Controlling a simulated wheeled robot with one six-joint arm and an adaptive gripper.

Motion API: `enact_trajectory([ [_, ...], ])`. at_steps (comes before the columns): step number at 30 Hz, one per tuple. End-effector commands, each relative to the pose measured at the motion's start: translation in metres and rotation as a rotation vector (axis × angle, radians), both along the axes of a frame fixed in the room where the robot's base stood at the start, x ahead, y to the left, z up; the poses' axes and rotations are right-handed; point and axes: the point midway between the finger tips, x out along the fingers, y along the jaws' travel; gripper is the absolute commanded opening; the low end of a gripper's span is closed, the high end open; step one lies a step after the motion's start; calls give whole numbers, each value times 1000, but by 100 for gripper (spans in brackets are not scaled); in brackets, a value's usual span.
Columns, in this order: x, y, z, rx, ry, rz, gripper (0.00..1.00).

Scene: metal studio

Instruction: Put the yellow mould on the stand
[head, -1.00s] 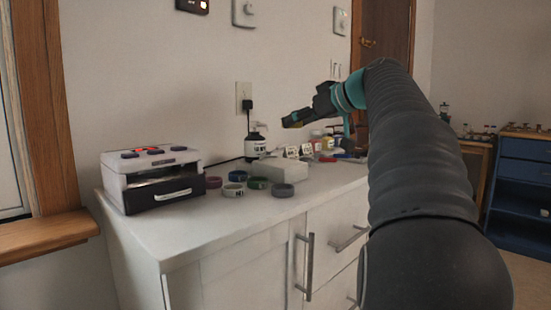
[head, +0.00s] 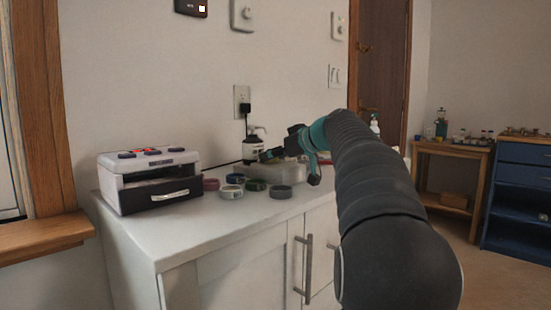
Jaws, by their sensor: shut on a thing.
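My gripper (head: 270,154) is above the back part of the white counter, over a pale block-like stand (head: 287,173). It is shut on the yellow mould, which is small and dark in this view and mostly hidden by the fingers. I cannot tell whether the mould touches the stand or hangs just above it. My arm comes in from the right and hides the right part of the counter.
On the counter (head: 170,228), several round moulds lie in front of the stand, including a purple one (head: 211,184) and a grey one (head: 281,191). A white-and-black machine (head: 150,178) stands at left. A pump bottle (head: 252,147) is behind. The front left counter is clear.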

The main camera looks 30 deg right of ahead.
Motion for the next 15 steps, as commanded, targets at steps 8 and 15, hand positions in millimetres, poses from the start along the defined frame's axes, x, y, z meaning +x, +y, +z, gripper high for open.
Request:
enact_trajectory([
  [8,0,0,-1,-1,0,0,29],
  [15,0,0,-2,-1,0,0,77],
])
